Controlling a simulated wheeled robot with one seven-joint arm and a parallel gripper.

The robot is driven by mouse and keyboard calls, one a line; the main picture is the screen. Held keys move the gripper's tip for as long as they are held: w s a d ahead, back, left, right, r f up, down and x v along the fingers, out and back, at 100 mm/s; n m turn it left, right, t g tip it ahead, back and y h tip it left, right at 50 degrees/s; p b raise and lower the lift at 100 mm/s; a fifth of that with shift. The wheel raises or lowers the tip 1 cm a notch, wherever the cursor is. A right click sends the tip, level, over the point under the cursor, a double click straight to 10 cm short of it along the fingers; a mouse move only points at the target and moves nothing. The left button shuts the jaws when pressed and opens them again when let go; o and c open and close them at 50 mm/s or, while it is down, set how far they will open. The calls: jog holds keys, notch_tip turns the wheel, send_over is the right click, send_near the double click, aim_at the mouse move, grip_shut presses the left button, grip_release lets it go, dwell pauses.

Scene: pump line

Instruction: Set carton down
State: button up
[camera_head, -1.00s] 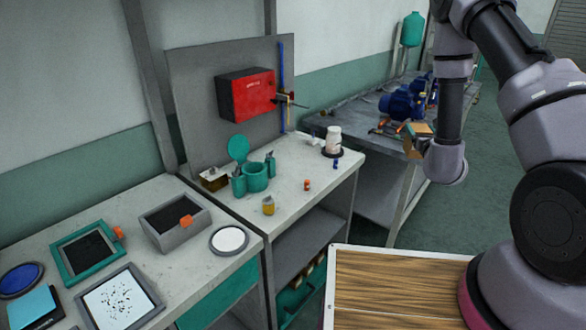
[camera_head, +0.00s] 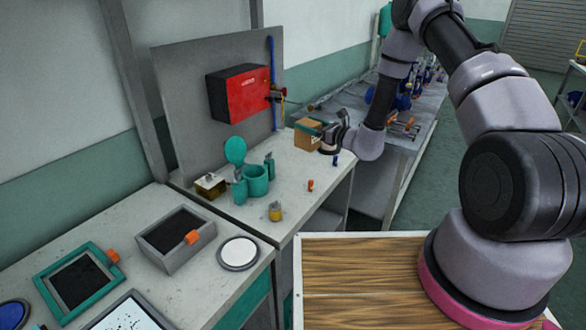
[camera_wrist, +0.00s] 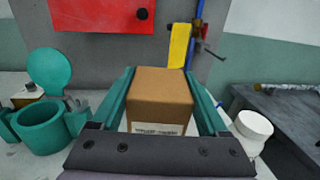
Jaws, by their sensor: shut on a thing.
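The carton is a small brown cardboard box (camera_wrist: 160,95) with a white label low on its near face. In the wrist view it sits between the two teal fingers of my gripper (camera_wrist: 163,92), which are shut on it. In the head view the carton (camera_head: 308,134) is at the far end of the grey bench (camera_head: 285,183), with my gripper (camera_head: 318,130) coming in from the right. I cannot tell whether its underside touches the bench top.
A teal lidded pot (camera_head: 256,178) stands left of the carton. A white bottle (camera_wrist: 253,127) is close on the right in the wrist view. A red box (camera_head: 240,94) hangs on the panel behind. A yellow cup (camera_head: 275,211) and small orange piece (camera_head: 311,185) stand nearer.

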aim_at(300, 122)
jog(key=a, duration=0.1)
jog(key=a+n+g+y, duration=0.1)
jog(key=a, duration=0.1)
jog(key=shift+s+r+g, duration=0.1)
jog(key=shift+r+g, duration=0.2)
jog(key=shift+r, duration=0.1)
jog(key=shift+n+y, duration=0.3)
notch_tip(300, 122, down, 5)
jog(key=shift+s+a+f, duration=0.1)
jog(key=shift+a, duration=0.05)
jog(key=shift+f, duration=2.25)
jog(key=shift+f, duration=0.1)
jog(key=o, duration=1.6)
jog(key=shift+c, duration=0.2)
